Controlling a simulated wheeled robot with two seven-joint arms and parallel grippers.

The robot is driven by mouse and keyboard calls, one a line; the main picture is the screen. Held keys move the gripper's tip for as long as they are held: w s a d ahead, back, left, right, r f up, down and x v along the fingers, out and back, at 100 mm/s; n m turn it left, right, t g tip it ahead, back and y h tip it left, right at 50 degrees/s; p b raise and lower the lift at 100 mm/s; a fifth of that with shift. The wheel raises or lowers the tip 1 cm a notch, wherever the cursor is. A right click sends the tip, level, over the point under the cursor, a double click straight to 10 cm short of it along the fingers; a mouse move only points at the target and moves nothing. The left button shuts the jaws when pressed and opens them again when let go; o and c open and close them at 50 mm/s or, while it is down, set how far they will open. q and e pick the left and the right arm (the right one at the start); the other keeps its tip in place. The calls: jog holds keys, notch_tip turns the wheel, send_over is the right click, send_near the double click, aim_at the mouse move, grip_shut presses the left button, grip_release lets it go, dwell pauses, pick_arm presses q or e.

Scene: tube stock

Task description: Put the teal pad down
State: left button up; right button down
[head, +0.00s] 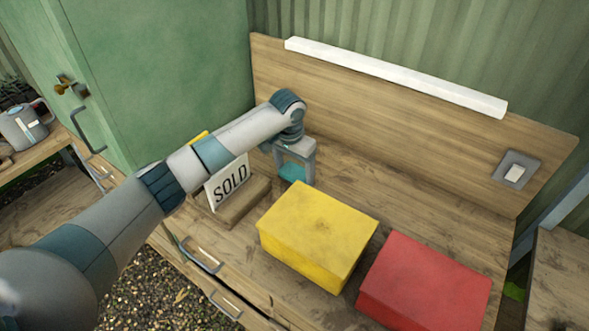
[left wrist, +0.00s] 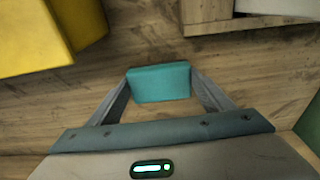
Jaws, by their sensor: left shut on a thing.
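The teal pad (head: 292,172) is a small block between the fingers of my left gripper (head: 295,178), over the wooden bench top (head: 345,178). In the left wrist view the teal pad (left wrist: 160,83) sits between both fingertips of my left gripper (left wrist: 162,88), which is shut on it. The bench's wood grain shows all around the pad. I cannot tell whether the pad touches the bench top. My right gripper is not in view.
A yellow box (head: 318,232) and a red box (head: 425,285) stand right of the gripper. A SOLD sign (head: 230,183) on a wooden base stands left of it. A wooden backboard (head: 400,120) rises behind. Bare bench lies behind the yellow box.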

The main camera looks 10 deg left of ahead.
aim_at(292, 176)
pick_arm(q)
jog(key=shift+f, duration=0.25)
jog(key=o, duration=0.9)
jog(key=shift+f, duration=0.15)
jog(key=r+b, duration=0.1)
jog(key=r, duration=0.3)
jog(key=s+r+b, duration=0.1)
jog(key=r, duration=0.7)
jog(key=shift+s+a+r+b, duration=0.15)
jog(key=shift+s+a+b, duration=0.1)
jog(key=shift+b, duration=0.15)
